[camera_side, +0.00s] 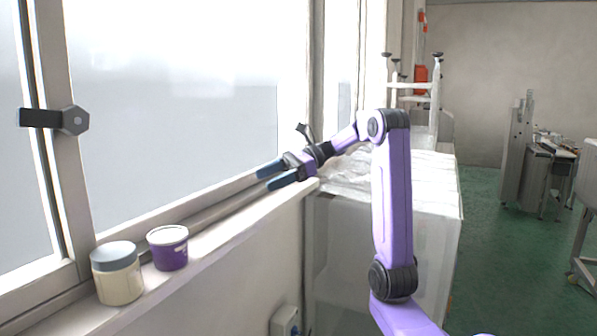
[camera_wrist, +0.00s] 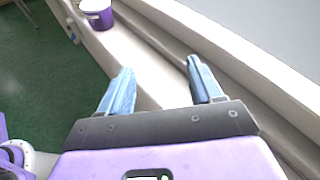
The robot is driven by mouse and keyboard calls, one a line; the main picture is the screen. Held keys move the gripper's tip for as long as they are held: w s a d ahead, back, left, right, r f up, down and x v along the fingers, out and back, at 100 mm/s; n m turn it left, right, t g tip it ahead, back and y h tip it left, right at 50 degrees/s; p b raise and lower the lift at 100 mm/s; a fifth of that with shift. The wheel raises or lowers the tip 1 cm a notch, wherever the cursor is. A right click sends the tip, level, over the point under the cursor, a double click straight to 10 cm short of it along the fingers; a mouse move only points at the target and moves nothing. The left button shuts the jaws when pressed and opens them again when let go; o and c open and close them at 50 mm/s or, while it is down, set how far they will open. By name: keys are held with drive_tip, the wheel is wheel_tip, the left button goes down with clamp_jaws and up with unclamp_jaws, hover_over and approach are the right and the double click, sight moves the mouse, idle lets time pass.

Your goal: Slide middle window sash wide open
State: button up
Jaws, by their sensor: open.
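The window sash (camera_side: 180,100) is a large pale pane in a light frame, filling the left and middle of the side view. A dark latch with a hexagonal knob (camera_side: 73,120) is fixed on the upright frame member at its left. The bottom rail and track (camera_side: 215,208) run along the sill. My gripper (camera_side: 268,175) is open and empty, low over the sill near the right part of the pane. In the wrist view its two blue fingers (camera_wrist: 160,85) are spread apart above the sill, with nothing between them. I cannot tell whether a finger touches the rail.
On the sill (camera_side: 225,225) stand a cream jar with a grey-blue lid (camera_side: 117,275) and a purple tub with a white lid (camera_side: 168,250), which also shows in the wrist view (camera_wrist: 98,14). The sill between tub and gripper is clear. A wrapped white block (camera_side: 400,190) stands at right.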

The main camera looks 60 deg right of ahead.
drive_tip(key=s+d+m+t+h, duration=0.3)
drive_tip(key=s+d+m+h, duration=0.15)
drive_tip(key=d, duration=0.45)
drive_tip(key=s+d+m+t+h, duration=0.35)
drive_tip(key=d+m, duration=0.25)
drive_tip(key=d, duration=0.2)
drive_tip(key=s+d+m+t+h, duration=0.25)
drive_tip(key=s+d+m, duration=0.25)
drive_tip(key=d, duration=0.4)
wheel_tip(320, 180, down, 5)
drive_tip(key=shift+n, duration=0.25)
drive_tip(key=w, duration=1.7)
drive_tip(key=shift+w, duration=0.4)
drive_tip(key=shift+r, duration=0.1)
clamp_jaws()
